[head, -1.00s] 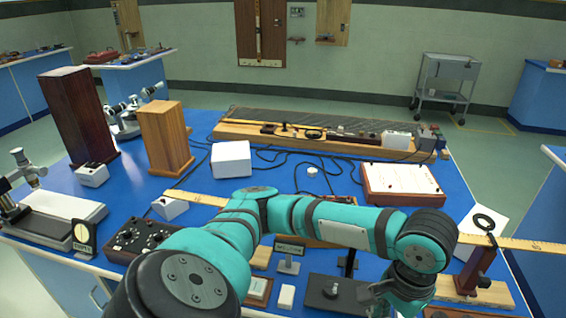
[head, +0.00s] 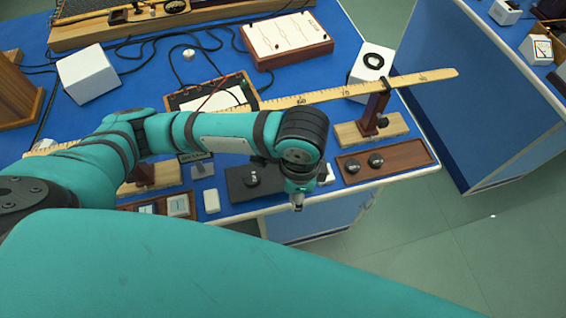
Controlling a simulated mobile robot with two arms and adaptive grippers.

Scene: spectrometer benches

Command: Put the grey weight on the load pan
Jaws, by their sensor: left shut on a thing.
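My left gripper (head: 298,203) points down near the front edge of the blue bench, seen from above. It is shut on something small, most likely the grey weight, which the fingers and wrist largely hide. Left of it lies a dark plate (head: 236,192) with a round grey knobbed piece (head: 252,180) on it. Right of it a brown wooden tray (head: 410,154) holds two dark round knobbed weights (head: 353,166) (head: 376,161). I cannot make out for certain which thing is the load pan. My right gripper is not in view.
A long wooden ruler (head: 425,80) runs above the tray, beside a post on a wooden foot (head: 350,134). A white box (head: 88,74), a circuit board (head: 290,38) and loose cables lie behind. A large teal link of mine fills the foreground. Floor shows beyond the bench's right edge.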

